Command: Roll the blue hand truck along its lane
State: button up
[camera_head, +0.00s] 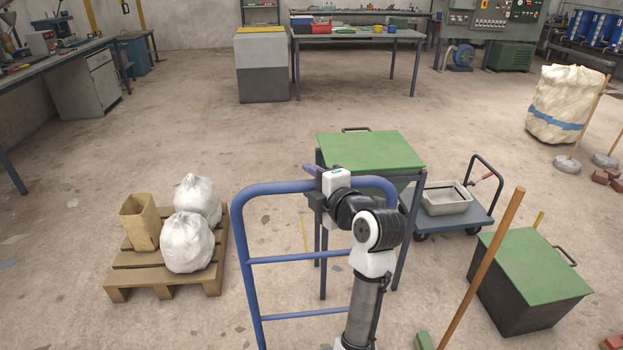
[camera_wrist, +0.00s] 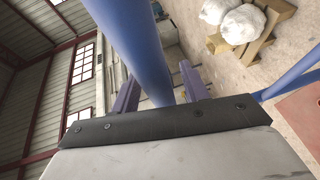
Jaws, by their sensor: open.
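The blue hand truck (camera_head: 244,262) stands upright in the front middle of the head view, showing its rounded top bar, left upright and two cross rungs. Its base and wheels are out of view. My gripper (camera_head: 312,170) is at the top bar, partly hidden by my own wrist. In the wrist view a thick blue tube (camera_wrist: 137,45) of the truck comes close and appears to run between the two purple fingers of my gripper (camera_wrist: 157,88). The fingers are apart and not shut on the tube.
A pallet (camera_head: 160,280) with two white sacks and a tan container is on the left. A green-topped bin stand (camera_head: 372,150) is just behind the truck. A flat cart (camera_head: 470,215) and a dark green-lidded box (camera_head: 530,285) are on the right. Floor beyond the pallet is open.

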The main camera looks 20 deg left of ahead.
jog(key=shift+w+a, duration=0.15)
grip_shut()
dwell(0.4)
jog(key=w+a+b, duration=0.2)
jog(key=w+a, duration=0.1)
jog(key=w, duration=0.5)
jog(key=w+a+b, duration=0.2)
jog(key=w+a, duration=0.2)
jog(key=w, duration=0.4)
jog(key=shift+w+r+b, duration=0.15)
jog(key=shift+w+b, duration=0.15)
jog(key=shift+w, duration=0.1)
